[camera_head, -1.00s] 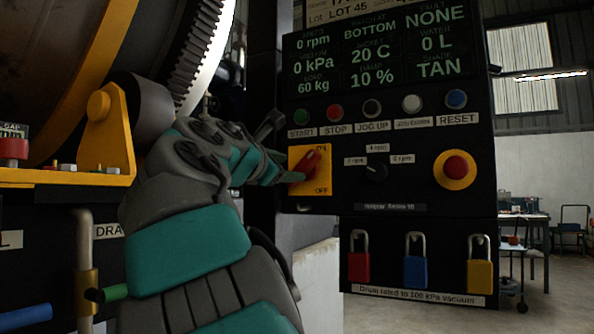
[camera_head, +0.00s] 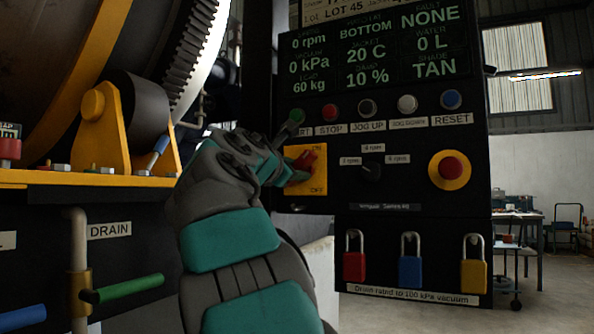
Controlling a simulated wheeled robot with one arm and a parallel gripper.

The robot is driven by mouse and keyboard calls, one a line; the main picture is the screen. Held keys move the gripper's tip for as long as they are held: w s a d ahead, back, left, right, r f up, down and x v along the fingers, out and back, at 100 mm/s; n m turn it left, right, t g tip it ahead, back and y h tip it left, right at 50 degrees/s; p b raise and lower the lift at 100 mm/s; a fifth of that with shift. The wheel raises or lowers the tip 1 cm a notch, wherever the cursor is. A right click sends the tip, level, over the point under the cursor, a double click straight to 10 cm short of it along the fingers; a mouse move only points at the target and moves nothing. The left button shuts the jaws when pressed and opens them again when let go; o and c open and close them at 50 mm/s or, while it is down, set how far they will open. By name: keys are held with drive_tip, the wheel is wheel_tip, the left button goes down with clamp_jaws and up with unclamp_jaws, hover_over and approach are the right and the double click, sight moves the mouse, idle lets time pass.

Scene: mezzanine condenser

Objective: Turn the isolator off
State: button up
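The isolator (camera_head: 319,170) is a yellow square plate with a red rotary handle (camera_head: 304,160) at the left edge of the black control panel. ON is printed at its top right and OFF at its lower right. The handle slants, its upper end toward ON. My gripper (camera_head: 280,150), dark grey and teal, is at the plate's left side. One dark finger points up beside the START button, and the teal fingers lie against or just in front of the handle's left part. That part is hidden, so I cannot tell whether they grip it.
Above the isolator are buttons, including STOP (camera_head: 330,111) and RESET (camera_head: 452,99). A selector knob (camera_head: 371,172) and a red emergency button (camera_head: 452,168) are to the right. Padlocks (camera_head: 410,270) hang below. A drum and yellow frame (camera_head: 60,178) stand at left, with DRAIN piping.

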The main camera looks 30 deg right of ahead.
clamp_jaws()
idle(0.4)
drive_tip(key=m, duration=0.5)
drive_tip(key=shift+m, duration=0.4)
drive_tip(key=m+b, duration=0.1)
drive_tip(key=m, duration=0.2)
drive_tip(key=shift+m, duration=0.3)
drive_tip(key=m+b, duration=0.1)
drive_tip(key=m, duration=0.2)
drive_tip(key=shift+w+f+m, duration=0.1)
drive_tip(key=shift+f+m, duration=0.05)
drive_tip(key=shift+m, duration=0.15)
drive_tip(key=m+b, duration=0.1)
drive_tip(key=m, duration=0.3)
drive_tip(key=shift+m, duration=0.4)
